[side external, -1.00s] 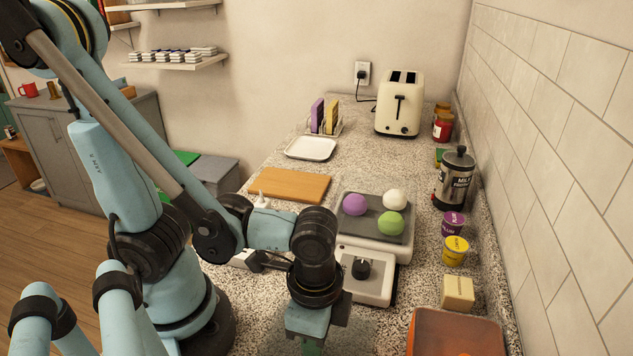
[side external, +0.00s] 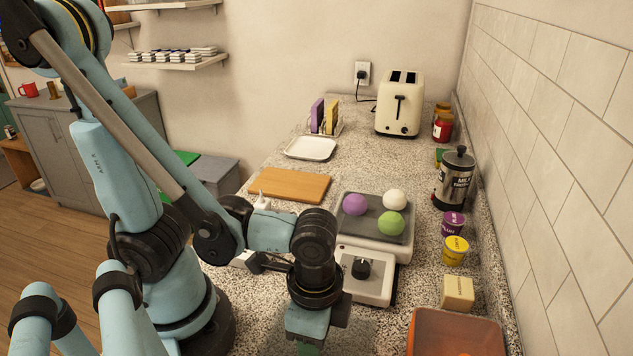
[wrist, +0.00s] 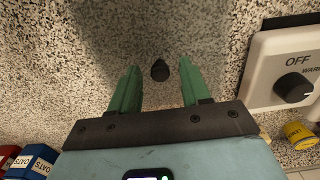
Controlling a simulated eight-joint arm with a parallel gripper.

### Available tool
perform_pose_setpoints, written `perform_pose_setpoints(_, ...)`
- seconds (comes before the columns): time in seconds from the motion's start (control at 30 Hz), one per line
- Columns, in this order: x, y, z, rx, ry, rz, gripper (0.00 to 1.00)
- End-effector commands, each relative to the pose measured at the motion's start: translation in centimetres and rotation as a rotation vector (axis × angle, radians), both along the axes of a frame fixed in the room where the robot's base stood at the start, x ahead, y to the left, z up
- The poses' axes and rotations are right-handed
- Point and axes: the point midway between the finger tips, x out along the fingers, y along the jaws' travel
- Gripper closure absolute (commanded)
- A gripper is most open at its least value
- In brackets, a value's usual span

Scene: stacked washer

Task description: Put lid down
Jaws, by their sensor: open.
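A clear lid shows in the wrist view as a faint see-through pane with a dark knob (wrist: 160,70). Speckled counter shows through it, and its edges are hard to make out. My gripper (wrist: 158,92) has its two green fingers spread, one on each side of the knob, with visible gaps between. In the side view my gripper (side external: 310,348) points down in front of the warming plate, low at the bottom edge of the picture. The knob is not visible there. I cannot tell whether the lid rests fully on the counter.
A warming plate (side external: 353,285) with a dial and purple, white and green balls stands just behind my gripper. An orange-topped box (side external: 455,335), butter-like block (side external: 457,292), yellow tub (side external: 455,250) and purple tub (side external: 453,223) line the right. A wooden board (side external: 290,185) lies farther back.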

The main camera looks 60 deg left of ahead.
Motion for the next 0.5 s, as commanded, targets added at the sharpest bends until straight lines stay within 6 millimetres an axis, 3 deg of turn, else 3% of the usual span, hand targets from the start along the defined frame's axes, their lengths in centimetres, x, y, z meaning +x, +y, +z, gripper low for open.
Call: perform_pose_setpoints(0.5, 0.0, 0.0, 3.9, 0.000, 0.000, 0.000, 0.53)
